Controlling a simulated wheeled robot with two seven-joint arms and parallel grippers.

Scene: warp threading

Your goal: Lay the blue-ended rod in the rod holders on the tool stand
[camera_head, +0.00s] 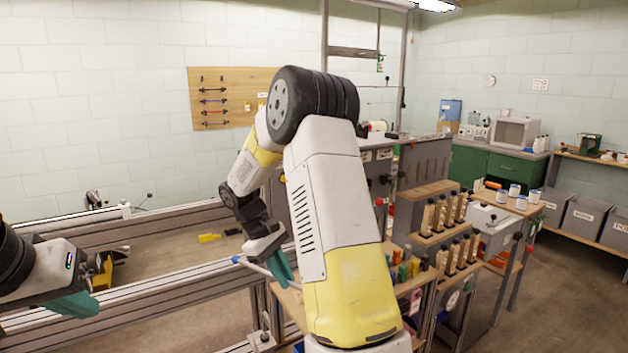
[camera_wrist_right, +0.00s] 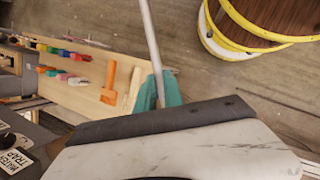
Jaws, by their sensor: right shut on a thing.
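The blue-ended rod (camera_head: 252,265) is thin and grey, with a blue tip at its left end in the head view. My right gripper (camera_head: 281,267) is shut on it, near the wooden-topped stand (camera_head: 291,305). In the right wrist view the rod (camera_wrist_right: 152,45) runs up out of the picture from the teal fingers (camera_wrist_right: 168,93), and its tip is not shown. The wooden top (camera_wrist_right: 88,98) is beside and below the rod there. I cannot make out the rod holders. My left gripper (camera_head: 75,304) is at the far left, away from the rod; its finger gap is unclear.
Several coloured pieces (camera_wrist_right: 65,52) and an orange-handled tool (camera_wrist_right: 109,85) lie on the wooden top. Metal frame rails (camera_head: 160,285) cross the left. My right arm hides much of the stand.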

